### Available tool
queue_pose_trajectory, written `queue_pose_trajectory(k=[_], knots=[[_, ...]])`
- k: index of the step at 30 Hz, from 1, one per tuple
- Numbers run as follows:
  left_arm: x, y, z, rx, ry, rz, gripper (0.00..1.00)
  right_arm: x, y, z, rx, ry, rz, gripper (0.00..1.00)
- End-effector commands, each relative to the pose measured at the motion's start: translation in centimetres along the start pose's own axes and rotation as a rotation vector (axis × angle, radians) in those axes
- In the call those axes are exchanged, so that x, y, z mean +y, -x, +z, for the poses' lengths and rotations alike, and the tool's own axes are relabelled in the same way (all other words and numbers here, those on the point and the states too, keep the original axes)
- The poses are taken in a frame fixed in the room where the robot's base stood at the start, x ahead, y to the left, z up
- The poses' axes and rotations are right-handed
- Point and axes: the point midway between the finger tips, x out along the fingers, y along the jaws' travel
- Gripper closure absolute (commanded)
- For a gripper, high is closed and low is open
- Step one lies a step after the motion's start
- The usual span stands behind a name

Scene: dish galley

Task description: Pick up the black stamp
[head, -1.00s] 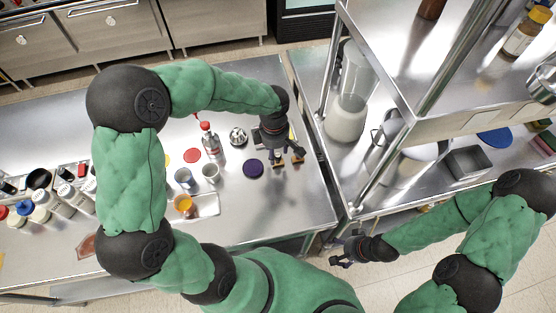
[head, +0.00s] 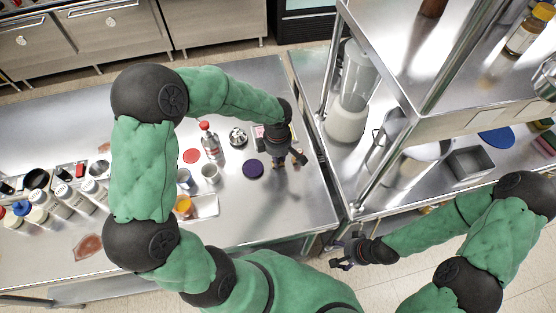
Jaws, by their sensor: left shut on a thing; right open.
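My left gripper (head: 289,163) points down over the right part of the steel counter (head: 240,215). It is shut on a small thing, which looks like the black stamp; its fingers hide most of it. I cannot tell whether the thing touches the counter. My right gripper (head: 342,263) is open and empty at the lower middle, in front of the shelf unit and apart from the counter.
A dark purple disc (head: 253,168) lies left of my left gripper. A clear bottle with a red cap (head: 210,145), a metal piece (head: 238,137), cups (head: 209,174) and a tray (head: 205,207) stand further left. A blender (head: 350,100) and shelf posts are at the right.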

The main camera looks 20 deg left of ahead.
Motion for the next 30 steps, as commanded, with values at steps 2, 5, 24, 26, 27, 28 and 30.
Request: queue_pose_trajectory(k=[2,5,24,26,27,28,30], knots=[[0.0,0.0,0.0,0.0,0.0,0.0,1.0,0.0,0.0,0.0,0.0,0.0,0.0,0.24],[0.0,0.0,0.0,0.0,0.0,0.0,1.0,0.0,0.0,0.0,0.0,0.0,0.0,0.24],[-2.5,6.8,-0.2,0.0,-0.001,0.003,1.0,-0.5,1.5,0.1,0.0,0.0,0.0,0.24],[-3.3,7.8,-0.2,-0.001,-0.001,0.004,1.0,-0.6,1.7,0.1,0.0,0.0,0.0,0.24],[-3.8,8.5,-0.2,-0.001,0.0,0.004,1.0,-0.7,1.8,0.1,0.0,0.0,0.0,0.24],[-4.2,9.0,-0.2,-0.001,0.0,0.004,1.0,-0.7,1.9,0.1,0.0,0.0,0.0,0.24],[-5.2,9.8,-0.3,-0.001,-0.001,0.004,1.0,-0.8,2.1,0.1,0.0,0.0,0.0,0.24]])
